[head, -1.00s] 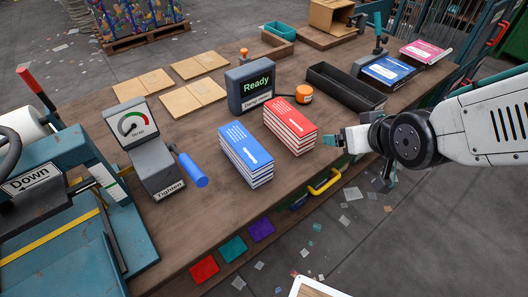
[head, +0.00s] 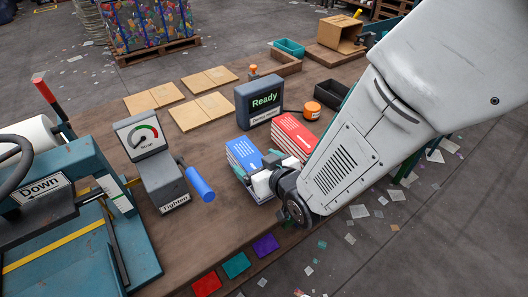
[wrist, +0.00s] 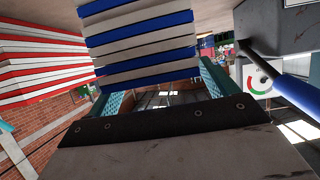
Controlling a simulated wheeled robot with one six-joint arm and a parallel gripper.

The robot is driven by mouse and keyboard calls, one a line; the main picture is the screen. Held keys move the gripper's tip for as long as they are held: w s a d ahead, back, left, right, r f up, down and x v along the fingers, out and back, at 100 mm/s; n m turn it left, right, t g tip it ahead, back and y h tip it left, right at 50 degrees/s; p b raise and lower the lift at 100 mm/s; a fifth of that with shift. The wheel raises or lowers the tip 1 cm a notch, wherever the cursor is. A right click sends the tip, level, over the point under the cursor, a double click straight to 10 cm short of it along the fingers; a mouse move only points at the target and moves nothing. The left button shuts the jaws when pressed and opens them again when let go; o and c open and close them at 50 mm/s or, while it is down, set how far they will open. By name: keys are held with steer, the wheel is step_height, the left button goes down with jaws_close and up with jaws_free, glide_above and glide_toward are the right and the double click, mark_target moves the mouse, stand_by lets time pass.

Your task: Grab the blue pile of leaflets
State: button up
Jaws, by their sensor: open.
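The blue pile of leaflets (head: 243,153) stands on the bench, its front and right side partly hidden behind my gripper (head: 257,170). In the wrist view the blue pile (wrist: 140,42) fills the upper middle, its blue and white layers seen edge-on. My gripper (wrist: 166,90) is open there, its teal fingers apart to the left and right of the pile's lower part. I cannot tell whether either finger touches it. The red pile (head: 294,133) stands close to the right of the blue one, partly covered by my arm; it also shows at left in the wrist view (wrist: 40,65).
A grey device with a blue handle (head: 200,185) stands left of the blue pile. Red, teal and purple squares (head: 236,265) mark the bench front. A dark tray (head: 331,96) lies behind my arm.

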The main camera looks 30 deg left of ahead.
steer(key=shift+w+a+f, duration=0.25)
steer(key=shift+w+a, duration=0.05)
steer(key=shift+a, duration=0.3)
steer(key=c, duration=1.8)
steer(key=shift+c, duration=0.3)
steer(key=shift+r, duration=0.15)
